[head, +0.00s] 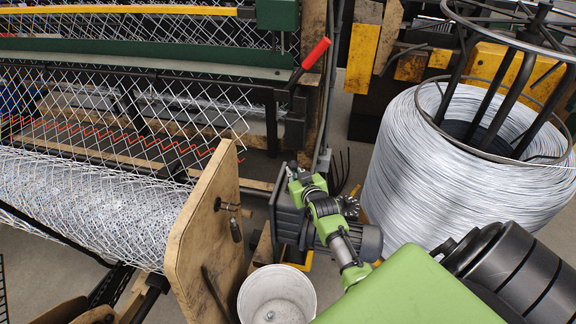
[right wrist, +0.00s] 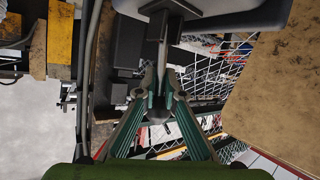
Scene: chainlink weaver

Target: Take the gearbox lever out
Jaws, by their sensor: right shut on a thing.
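The grey gearbox (head: 286,222) with its motor (head: 366,243) sits in the middle of the head view, partly hidden under my right arm. My right gripper (right wrist: 160,84) is shut on the gearbox lever (right wrist: 163,52), a narrow metal bar. In the right wrist view the lever runs from a grey housing at the top down between the fingers. A dark rounded end shows between the finger pads. In the head view the right gripper (head: 293,172) is at the gearbox's upper edge, and the lever is too small to make out there. My left gripper is not in view.
A wooden end board (head: 205,225) stands just left of the gearbox, beside a mesh roll (head: 95,205). A white bucket (head: 276,298) is below. A large wire coil (head: 450,175) stands at the right. A red-handled lever (head: 316,53) rises behind.

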